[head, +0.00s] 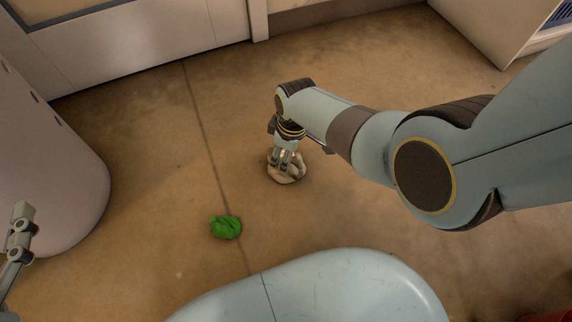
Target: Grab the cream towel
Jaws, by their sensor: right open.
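The cream towel (289,175) lies crumpled on the brown floor near the middle of the head view. My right gripper (286,163) reaches down from above with its fingers at the towel. The fingers are open, and they overlap the towel's upper part in the picture. I cannot tell how firmly they touch it. Part of the towel is hidden behind the fingers. My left gripper (20,225) shows only partly at the left edge, away from the towel, and its jaw state is unclear.
A crumpled green cloth (226,227) lies on the floor to the lower left of the towel. A large pale rounded bin-like object (50,170) stands at the left. A pale cabinet (490,25) is at the upper right. The floor around the towel is mostly clear.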

